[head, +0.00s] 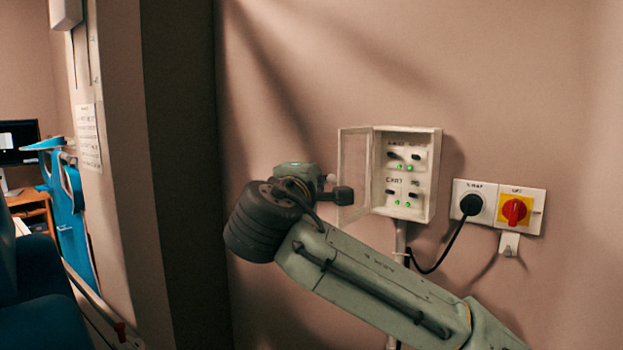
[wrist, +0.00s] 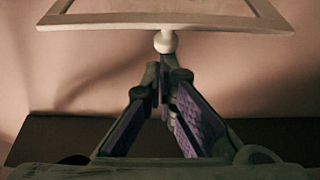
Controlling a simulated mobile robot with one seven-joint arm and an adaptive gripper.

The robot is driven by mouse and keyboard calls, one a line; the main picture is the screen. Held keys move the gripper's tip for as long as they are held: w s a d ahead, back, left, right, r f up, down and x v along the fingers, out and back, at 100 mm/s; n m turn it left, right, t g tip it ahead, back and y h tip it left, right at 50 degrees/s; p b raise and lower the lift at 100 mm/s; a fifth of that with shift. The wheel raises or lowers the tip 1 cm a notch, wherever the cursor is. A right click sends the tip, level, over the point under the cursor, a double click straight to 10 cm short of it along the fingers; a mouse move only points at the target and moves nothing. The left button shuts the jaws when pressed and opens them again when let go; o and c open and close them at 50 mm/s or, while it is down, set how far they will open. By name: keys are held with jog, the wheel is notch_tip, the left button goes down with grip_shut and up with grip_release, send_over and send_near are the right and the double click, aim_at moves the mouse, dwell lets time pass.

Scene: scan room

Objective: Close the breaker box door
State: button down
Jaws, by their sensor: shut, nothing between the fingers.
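The white breaker box (head: 437,180) is mounted on the wall, with switches and lit green lights visible inside. Its framed door (head: 354,152) stands open, swung out to the left of the box. In the wrist view the door frame (wrist: 165,23) crosses the top, with a round pale knob (wrist: 165,42) on its near edge. My gripper (head: 343,195) is at the lower left part of the door in the head view. Its shut, empty fingertips (wrist: 165,75) are just below the knob in the wrist view; I cannot tell whether they touch it.
To the right of the box are a socket with a black plug (head: 471,205) and a red rotary switch (head: 514,210) on a yellow plate. A black cable hangs below.

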jog(key=s+d+n+y+p, duration=0.1)
jog(key=s+d+n+y, duration=0.5)
jog(key=d+y, duration=0.35)
jog(key=shift+w+d+r+n+g+y+p, duration=0.1)
jog(key=shift+w+d+n+g+y+p, duration=0.25)
jog(key=shift+d+n+g+y, duration=0.95)
jog(key=shift+w+d+f+n+g+y+p, duration=0.1)
jog(key=shift+w+d+n+g+y+p, duration=0.35)
jog(key=shift+d+y, duration=1.45)
jog(key=shift+w+d+r+n+g+y+p, duration=0.1)
jog(key=shift+w+d+n+g+y, duration=0.25)
jog(key=shift+d+n+g+y, duration=1.35)
jog(key=shift+d+m+t+h, duration=0.35)
jog(key=shift+d+t+h, duration=0.35)
jog(key=shift+t+h, duration=0.15)
